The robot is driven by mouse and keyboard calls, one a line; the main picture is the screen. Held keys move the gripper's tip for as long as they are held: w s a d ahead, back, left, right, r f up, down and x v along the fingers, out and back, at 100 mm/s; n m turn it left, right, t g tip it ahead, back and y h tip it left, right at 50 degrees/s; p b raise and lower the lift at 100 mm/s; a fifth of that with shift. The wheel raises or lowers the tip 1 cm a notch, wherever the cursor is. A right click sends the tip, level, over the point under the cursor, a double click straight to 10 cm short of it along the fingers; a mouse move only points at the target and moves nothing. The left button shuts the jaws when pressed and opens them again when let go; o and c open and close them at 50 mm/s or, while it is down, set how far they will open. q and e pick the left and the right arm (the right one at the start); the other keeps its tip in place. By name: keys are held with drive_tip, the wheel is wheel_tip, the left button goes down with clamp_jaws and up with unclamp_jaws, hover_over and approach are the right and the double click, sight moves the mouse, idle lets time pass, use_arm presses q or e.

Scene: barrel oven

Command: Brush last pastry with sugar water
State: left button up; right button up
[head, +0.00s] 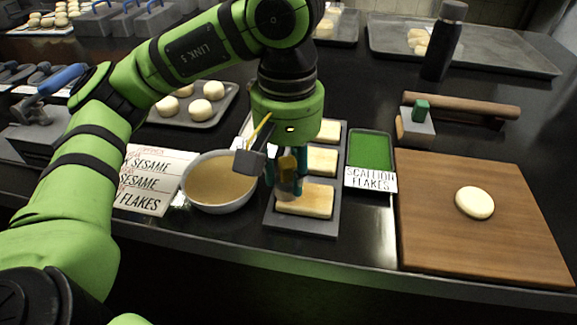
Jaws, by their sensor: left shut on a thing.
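My left gripper (286,172) points down over the dark tray (331,228) and is shut on a brush (289,185). The brush's lower end is at the front pastry (311,201), at its left part; I cannot tell whether it touches. Two more pale rectangular pastries lie behind it on the same tray, the middle one (323,160) and the far one (329,131), partly hidden by my gripper. A white bowl (187,191) of tan liquid stands just left of the tray. My right gripper is not in view.
A green tray of scallion flakes (370,150) stands right of the pastries. A wooden board (440,235) with a round dough piece (474,202) lies further right. Sesame signs (150,190) stand left of the bowl. A tray of buns (205,115) and a dark bottle (441,45) stand behind.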

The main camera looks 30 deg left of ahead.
use_arm(q)
drive_tip(key=shift+w+d+r, duration=0.1)
drive_tip(key=shift+w+d, duration=0.1)
drive_tip(key=shift+d, duration=0.5)
drive_tip(key=shift+w+d, duration=0.2)
drive_tip(key=shift+d, duration=0.45)
drive_tip(key=shift+w+d, duration=0.2)
drive_tip(key=shift+d, duration=0.55)
drive_tip(key=shift+w+d, duration=0.2)
drive_tip(key=shift+d, duration=0.55)
wheel_tip(320, 180, up, 6)
drive_tip(key=p, duration=0.5)
